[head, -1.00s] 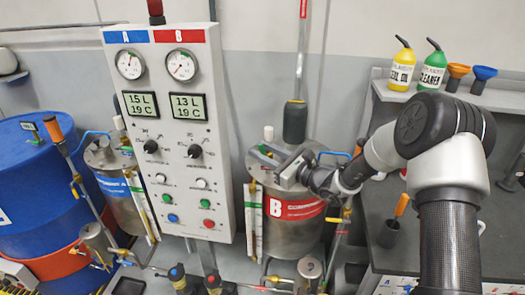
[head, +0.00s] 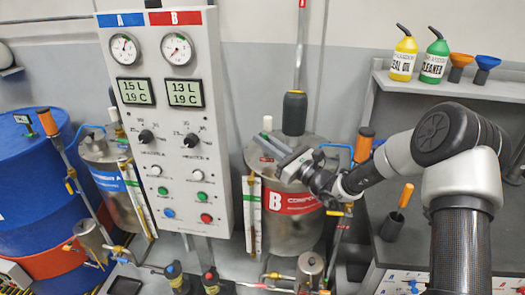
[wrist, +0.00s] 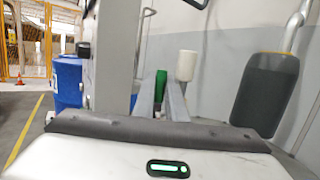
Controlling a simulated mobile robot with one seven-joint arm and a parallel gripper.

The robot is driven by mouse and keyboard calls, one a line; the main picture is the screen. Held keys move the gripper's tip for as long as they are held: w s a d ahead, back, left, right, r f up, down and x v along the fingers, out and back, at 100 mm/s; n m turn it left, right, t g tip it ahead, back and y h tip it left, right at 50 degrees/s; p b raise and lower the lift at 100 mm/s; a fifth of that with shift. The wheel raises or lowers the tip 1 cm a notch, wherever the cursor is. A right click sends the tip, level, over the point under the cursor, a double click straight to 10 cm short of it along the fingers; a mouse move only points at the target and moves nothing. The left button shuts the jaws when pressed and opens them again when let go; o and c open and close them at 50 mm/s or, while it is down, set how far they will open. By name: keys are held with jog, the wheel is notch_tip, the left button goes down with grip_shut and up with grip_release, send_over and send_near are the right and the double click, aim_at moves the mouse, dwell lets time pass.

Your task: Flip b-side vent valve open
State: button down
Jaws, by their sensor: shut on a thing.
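The B-side tank (head: 290,222) is a steel drum with a red "B COMPONENT" label, in the middle of the head view. My gripper (head: 266,146) reaches in from the right over its lid. In the wrist view the gripper's two grey fingers (wrist: 162,98) stand close around a green valve handle (wrist: 161,84), and they are shut on it. A small green part of the handle (head: 265,135) shows at the fingertips in the head view. A white cylinder (wrist: 186,65) stands upright just beyond the fingers. The valve's body is hidden, so I cannot tell its exact angle.
The control panel (head: 171,100) stands close to the left of the gripper. A shelf (head: 440,88) holds bottles and funnels.

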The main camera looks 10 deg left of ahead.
dwell(0.3)
jog(key=c, duration=1.8)
grip_release()
jog(key=shift+d, duration=0.1)
